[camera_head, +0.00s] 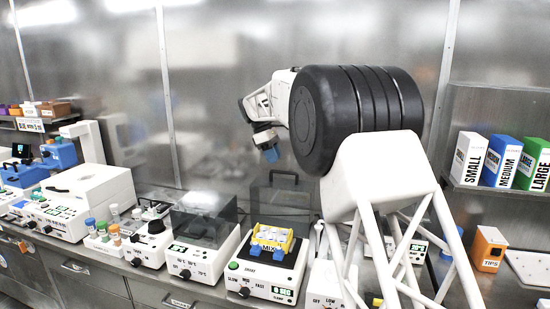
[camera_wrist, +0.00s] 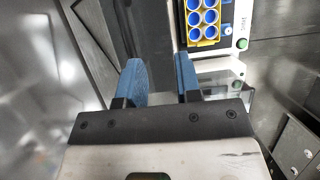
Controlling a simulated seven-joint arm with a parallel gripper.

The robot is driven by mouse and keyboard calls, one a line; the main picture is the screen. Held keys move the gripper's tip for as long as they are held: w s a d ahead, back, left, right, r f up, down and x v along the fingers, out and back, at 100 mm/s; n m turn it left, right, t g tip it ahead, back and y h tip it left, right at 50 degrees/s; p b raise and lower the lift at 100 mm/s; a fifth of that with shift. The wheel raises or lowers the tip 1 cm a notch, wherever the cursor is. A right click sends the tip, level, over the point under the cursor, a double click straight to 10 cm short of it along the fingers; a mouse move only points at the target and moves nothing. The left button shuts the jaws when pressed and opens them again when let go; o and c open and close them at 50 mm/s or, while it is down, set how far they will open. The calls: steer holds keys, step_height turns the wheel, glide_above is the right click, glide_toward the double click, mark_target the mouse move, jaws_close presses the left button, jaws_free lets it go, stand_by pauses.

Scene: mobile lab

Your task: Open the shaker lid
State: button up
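The shaker (camera_head: 267,291) is a white box with a green button and a display. A yellow rack (camera_head: 259,236) with white tops sits uncovered on it. The shaker lid (camera_head: 297,196), a see-through panel with a dark handle, appears to stand raised behind the rack. My gripper (camera_head: 271,154) hangs above and behind the shaker, apart from the lid's handle. In the wrist view my gripper (camera_wrist: 161,65) shows two blue fingers apart with nothing between them. The rack (camera_wrist: 206,40), with several blue round openings, shows there beyond the right finger.
A white device with a clear cover (camera_head: 204,203) stands directly left of the shaker. Small bottles (camera_head: 115,234) and other devices fill the bench farther left. An orange tips box (camera_head: 488,249) is at the right. Labelled boxes (camera_head: 501,160) stand on a shelf. Air around my gripper is clear.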

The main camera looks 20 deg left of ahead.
steer(key=shift+w, duration=0.1)
steer(key=c, duration=0.4)
steer(key=shift+w+d+m, duration=0.1)
steer(key=shift+m, duration=0.4)
jaws_close()
steer(key=w+d+r+n+g+y, duration=0.1)
steer(key=w+d+n, duration=0.4)
steer(key=n, duration=1.2)
steer(key=w+d+r+n+g+y, duration=0.2)
steer(key=w+n, duration=0.6)
steer(key=n, duration=1)
steer(key=shift+d+r+y, duration=0.6)
steer(key=shift+d+y, duration=0.6)
steer(key=shift+d, duration=0.15)
steer(key=shift+w, duration=0.1)
